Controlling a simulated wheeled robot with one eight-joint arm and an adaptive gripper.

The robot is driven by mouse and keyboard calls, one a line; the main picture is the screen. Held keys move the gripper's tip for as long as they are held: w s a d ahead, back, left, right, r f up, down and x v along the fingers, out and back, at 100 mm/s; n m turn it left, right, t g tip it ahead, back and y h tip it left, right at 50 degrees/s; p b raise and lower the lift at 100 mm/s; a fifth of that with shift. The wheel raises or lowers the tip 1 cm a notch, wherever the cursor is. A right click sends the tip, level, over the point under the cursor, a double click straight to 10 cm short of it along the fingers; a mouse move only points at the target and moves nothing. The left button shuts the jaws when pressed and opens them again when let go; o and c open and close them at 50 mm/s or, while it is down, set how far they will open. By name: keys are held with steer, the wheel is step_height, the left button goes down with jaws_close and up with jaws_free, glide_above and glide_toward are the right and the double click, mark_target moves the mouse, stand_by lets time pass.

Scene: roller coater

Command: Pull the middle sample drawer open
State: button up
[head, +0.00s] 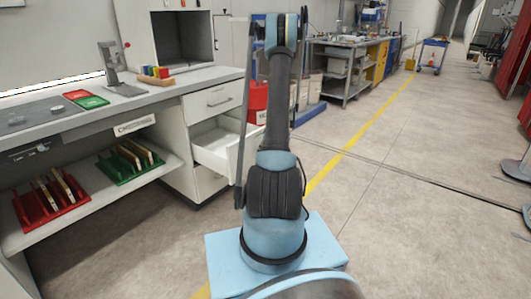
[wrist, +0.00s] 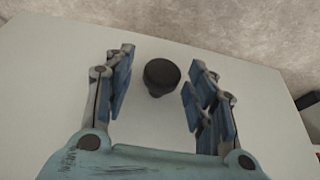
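The middle sample drawer (head: 222,146) sits below a shut top drawer (head: 214,101) in the white cabinet under the bench. It stands pulled out, and my arm hides part of its front. In the wrist view my gripper (wrist: 155,98) is open, with its blue-and-grey fingers apart. A round black knob (wrist: 161,75) on a white panel (wrist: 60,60) lies between the fingertips, toward their far ends. Gaps show on both sides of the knob. My gripper is not clearly visible in the head view, so I cannot tell which panel bears the knob.
The bench (head: 130,104) holds a green tray (head: 92,102) and a metal stand (head: 117,68). Red (head: 48,203) and green (head: 130,162) racks sit on the shelf below. A red bin (head: 258,98) stands behind the drawer. The floor (head: 420,190) to the right is mostly clear.

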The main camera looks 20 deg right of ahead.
steer(key=v, duration=1.2)
steer(key=shift+a, duration=0.15)
stand_by(0.5)
